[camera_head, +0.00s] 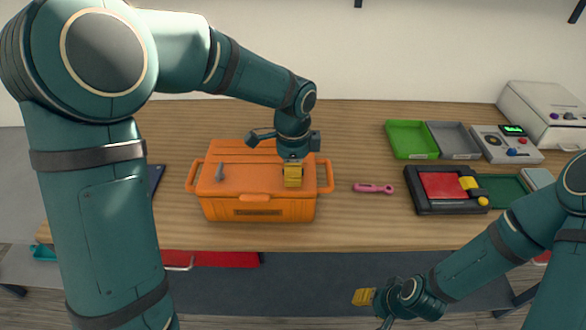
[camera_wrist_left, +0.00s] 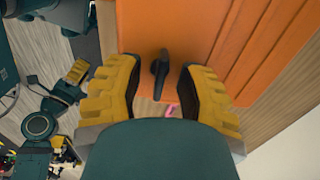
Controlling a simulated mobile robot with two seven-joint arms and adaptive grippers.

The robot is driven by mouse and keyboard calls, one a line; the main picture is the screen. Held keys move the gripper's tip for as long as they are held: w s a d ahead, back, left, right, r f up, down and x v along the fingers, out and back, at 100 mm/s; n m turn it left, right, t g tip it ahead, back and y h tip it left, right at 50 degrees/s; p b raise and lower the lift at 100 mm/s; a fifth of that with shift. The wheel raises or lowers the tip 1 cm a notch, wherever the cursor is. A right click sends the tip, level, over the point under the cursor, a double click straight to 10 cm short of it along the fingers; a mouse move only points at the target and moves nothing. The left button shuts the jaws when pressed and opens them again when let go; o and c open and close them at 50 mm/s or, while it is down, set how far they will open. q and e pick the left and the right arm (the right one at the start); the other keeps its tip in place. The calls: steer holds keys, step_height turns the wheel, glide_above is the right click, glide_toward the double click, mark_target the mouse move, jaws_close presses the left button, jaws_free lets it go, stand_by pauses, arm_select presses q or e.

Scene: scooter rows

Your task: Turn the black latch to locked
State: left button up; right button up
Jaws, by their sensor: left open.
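The black latch (camera_wrist_left: 159,75) stands on the orange case (camera_wrist_left: 180,25), seen in the left wrist view. It lies between the two yellow fingers of my left gripper (camera_wrist_left: 160,88), which are open with a gap on each side of it. In the head view my left gripper (camera_head: 292,175) points down over the right part of the case (camera_head: 258,210) and hides the latch there. My right gripper (camera_head: 364,297) hangs low in front of the table, away from the case; its finger gap is not clear.
A grey lever (camera_head: 219,172) stands on the case's left side. A pink tool (camera_head: 373,188) lies right of the case. A green tray (camera_head: 411,139), a grey tray (camera_head: 453,140) and a black-framed red box (camera_head: 445,187) are farther right.

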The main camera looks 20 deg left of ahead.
arm_select(q)
jaws_close()
steer(key=n, duration=0.3)
steer(key=shift+n+p, duration=0.3)
steer(key=shift+p, duration=0.1)
steer(key=n, duration=0.4)
steer(key=shift+n+p, duration=0.3)
steer(key=shift+p, duration=0.05)
steer(key=n, duration=0.4)
steer(key=shift+p, duration=0.35)
steer(key=n, duration=0.5)
steer(key=shift+p, duration=0.35)
steer(key=shift+n, duration=0.3)
